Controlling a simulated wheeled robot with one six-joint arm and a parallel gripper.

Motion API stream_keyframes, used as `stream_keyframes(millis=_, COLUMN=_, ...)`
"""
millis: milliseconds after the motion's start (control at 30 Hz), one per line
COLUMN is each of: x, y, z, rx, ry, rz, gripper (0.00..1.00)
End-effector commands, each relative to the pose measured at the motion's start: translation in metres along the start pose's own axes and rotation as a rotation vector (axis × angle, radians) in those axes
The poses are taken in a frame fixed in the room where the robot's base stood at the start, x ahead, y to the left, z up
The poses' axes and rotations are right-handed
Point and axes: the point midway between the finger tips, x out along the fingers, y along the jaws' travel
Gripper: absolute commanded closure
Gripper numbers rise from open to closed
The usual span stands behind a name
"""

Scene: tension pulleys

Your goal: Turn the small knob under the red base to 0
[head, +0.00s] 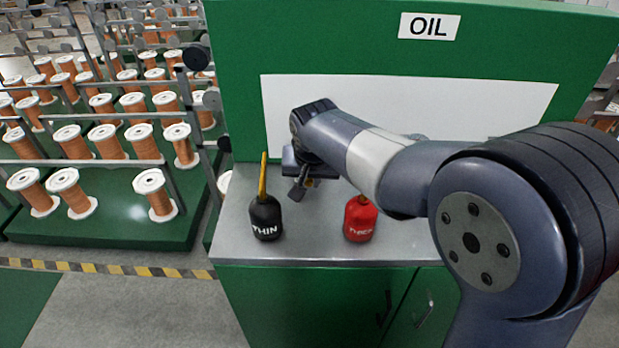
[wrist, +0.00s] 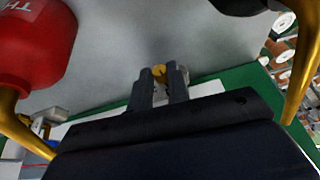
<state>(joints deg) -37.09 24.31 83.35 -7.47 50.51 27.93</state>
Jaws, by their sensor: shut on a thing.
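My gripper (wrist: 163,78) is between two oil cans at the back of the metal bench top. Its two dark fingers are shut on a small yellow thing (wrist: 159,71), mostly hidden between the fingertips. I cannot tell whether the yellow thing is the knob. No red base with a knob or a 0 mark can be made out in either view.
A black can marked THIN (head: 265,218) with a yellow spout stands left of my gripper. A red can (head: 360,218) stands to the right, under my arm. A green back panel with an OIL sign (head: 430,26) rises behind. Racks of copper spools (head: 105,140) stand left.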

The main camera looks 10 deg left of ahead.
Motion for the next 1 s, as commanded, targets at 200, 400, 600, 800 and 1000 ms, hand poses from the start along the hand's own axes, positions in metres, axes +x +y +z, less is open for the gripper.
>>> stream_keyframes(millis=200, x=-0.0019, y=-0.0040, z=0.0002, rx=-0.041, ry=-0.006, rz=0.087, gripper=1.00)
stream_keyframes(millis=400, x=0.0003, y=-0.0067, z=0.0010, rx=-0.089, ry=-0.006, rz=0.205, gripper=1.00)
stream_keyframes(millis=600, x=0.0010, y=-0.0067, z=0.0010, rx=-0.104, ry=-0.002, rz=0.250, gripper=1.00)
stream_keyframes(millis=800, x=0.0012, y=-0.0064, z=0.0009, rx=-0.103, ry=-0.002, rz=0.250, gripper=1.00)
stream_keyframes(millis=1000, x=0.0011, y=-0.0064, z=0.0007, rx=-0.103, ry=-0.001, rz=0.249, gripper=0.71)
